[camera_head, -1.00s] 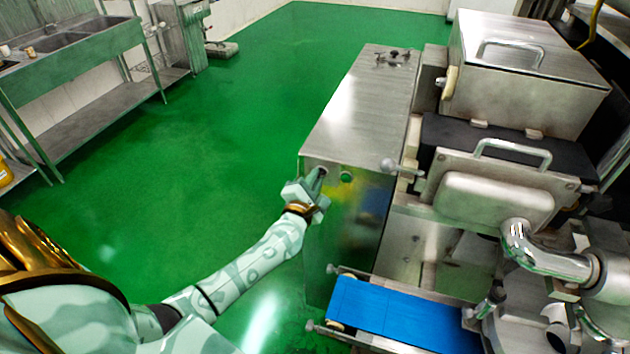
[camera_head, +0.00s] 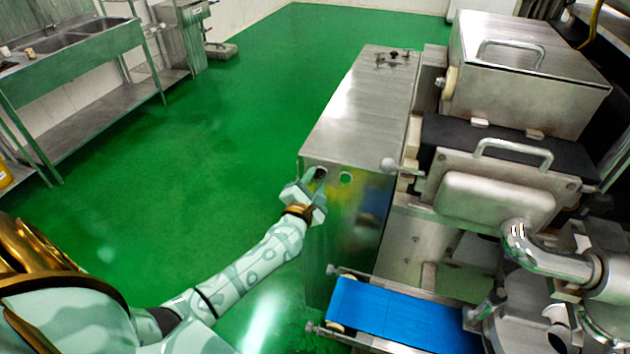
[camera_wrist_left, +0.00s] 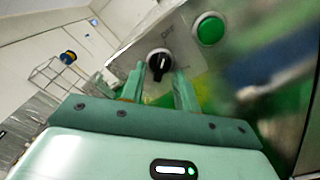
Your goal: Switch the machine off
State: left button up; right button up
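The encrusting machine (camera_head: 470,200) stands on the right, with a steel cabinet (camera_head: 365,105) at its left. On the cabinet's front panel are a black rotary knob (camera_wrist_left: 159,63) and a round green button (camera_wrist_left: 210,29). The button also shows in the head view (camera_head: 346,178). In the left wrist view the knob's grip stands near upright, beside printed lettering that looks like OFF. My left gripper (camera_wrist_left: 160,78) is open, with its fingertips on either side of the knob and visible gaps to its grip. It also shows in the head view (camera_head: 316,183). My right gripper is not in view.
A blue conveyor belt (camera_head: 400,315) sticks out low at the machine's front, right of my left forearm. A steel sink table (camera_head: 90,50) stands at the far left. The green floor (camera_head: 215,130) between is clear.

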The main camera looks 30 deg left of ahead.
pick_arm(q)
jog(key=shift+s, duration=0.1)
jog(key=v, duration=1.6)
jog(key=shift+d, duration=0.2)
jog(key=shift+r, duration=0.1)
